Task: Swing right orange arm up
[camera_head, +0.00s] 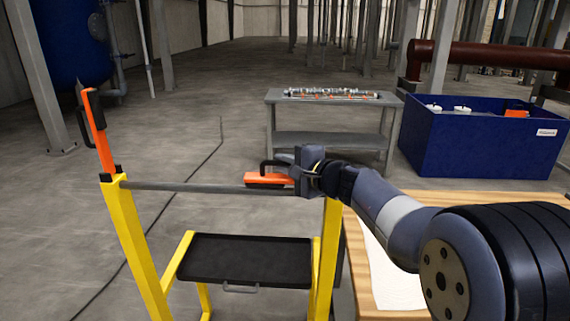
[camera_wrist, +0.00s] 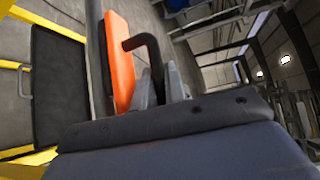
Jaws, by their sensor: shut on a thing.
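The right orange arm (camera_head: 265,180) lies roughly level along the grey crossbar, near the right yellow post (camera_head: 331,235). Its orange bar (camera_wrist: 121,62) and black bent handle (camera_wrist: 148,44) show in the wrist view. My gripper (camera_head: 284,159) is at this arm, shut on its black handle. The grey fingers (camera_wrist: 160,88) sit around the handle's end in the wrist view, and the exact contact is partly hidden. The left orange arm (camera_head: 102,147) stands nearly upright on the left yellow post (camera_head: 138,240).
A grey crossbar (camera_head: 200,187) joins the posts above a black tray (camera_head: 245,275). A wooden-edged table (camera_head: 357,270) stands to the right, below my arm. Behind are a grey bench (camera_head: 300,140) and a blue bin (camera_head: 480,145). Floor beyond the frame is open.

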